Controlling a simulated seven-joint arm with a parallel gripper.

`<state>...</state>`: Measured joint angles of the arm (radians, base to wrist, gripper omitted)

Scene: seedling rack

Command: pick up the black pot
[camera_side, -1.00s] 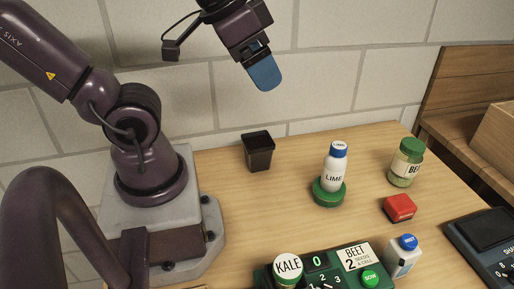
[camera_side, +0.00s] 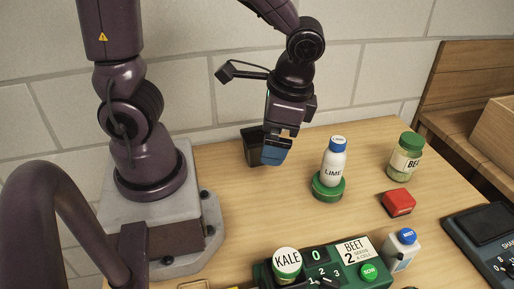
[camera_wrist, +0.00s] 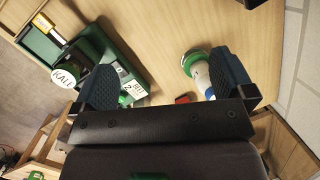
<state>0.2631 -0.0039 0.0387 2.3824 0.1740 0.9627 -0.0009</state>
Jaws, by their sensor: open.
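The black pot (camera_side: 251,147) stands upright on the table at the back, near the wall, in the side view. My gripper (camera_side: 275,156) hangs just right of it and in front, pointing down, and hides the pot's right part. In the wrist view my gripper (camera_wrist: 165,85) is open, its two dark blue-grey fingers wide apart with nothing held between them. A dark edge at the top of the wrist view, probably the pot (camera_wrist: 251,3), lies outside the fingers. Whether a finger touches the pot, I cannot tell.
A white LIME bottle (camera_side: 334,165) stands on a green base (camera_side: 327,187) right of my gripper. A green KALE/BEET panel (camera_side: 319,270) is in front. The table's middle is clear.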

